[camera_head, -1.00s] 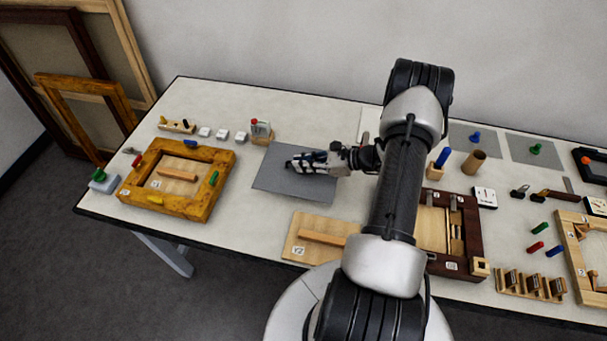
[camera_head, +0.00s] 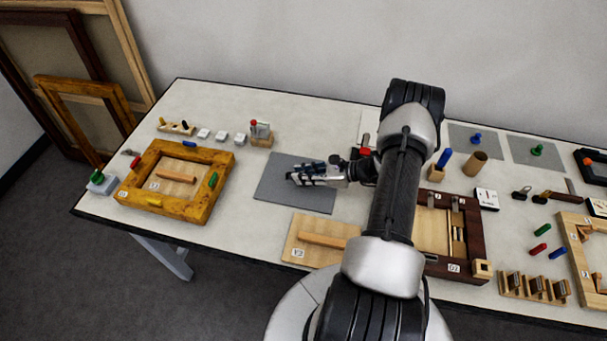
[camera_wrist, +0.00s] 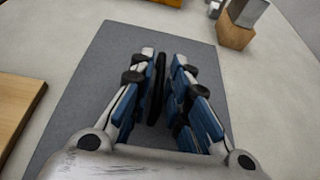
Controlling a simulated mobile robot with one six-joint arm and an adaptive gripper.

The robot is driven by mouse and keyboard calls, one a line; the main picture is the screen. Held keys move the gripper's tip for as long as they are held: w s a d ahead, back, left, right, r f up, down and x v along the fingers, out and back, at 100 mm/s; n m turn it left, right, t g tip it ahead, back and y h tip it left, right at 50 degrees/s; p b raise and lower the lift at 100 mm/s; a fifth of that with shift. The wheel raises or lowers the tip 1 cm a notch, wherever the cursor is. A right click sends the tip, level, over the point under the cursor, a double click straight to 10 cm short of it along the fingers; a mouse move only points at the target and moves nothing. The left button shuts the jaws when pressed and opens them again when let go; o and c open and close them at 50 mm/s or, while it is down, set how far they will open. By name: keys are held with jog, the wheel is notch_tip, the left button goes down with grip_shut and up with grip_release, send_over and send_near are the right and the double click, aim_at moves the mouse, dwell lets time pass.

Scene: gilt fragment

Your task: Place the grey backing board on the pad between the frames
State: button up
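The grey backing board (camera_head: 272,194) is a flat rectangle at the table's middle, between the yellow frame (camera_head: 142,165) and the dark brown frame (camera_head: 473,235). My gripper (camera_head: 300,177) is over its middle. In the wrist view the fingers (camera_wrist: 163,58) close around a thin black upright grip (camera_wrist: 157,90) on the board, which also shows there (camera_wrist: 112,62). The board looks level and at or very near the table top; I cannot tell whether it touches. No pad shows separately; any pad beneath is hidden by the board.
A light wooden panel (camera_head: 305,225) lies just in front of the board. A small wooden block holder (camera_head: 262,140) stands close behind its left corner. White blocks (camera_head: 222,138) sit farther left. Bare table lies between board and yellow frame.

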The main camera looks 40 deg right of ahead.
jog(key=shift+o, duration=0.7)
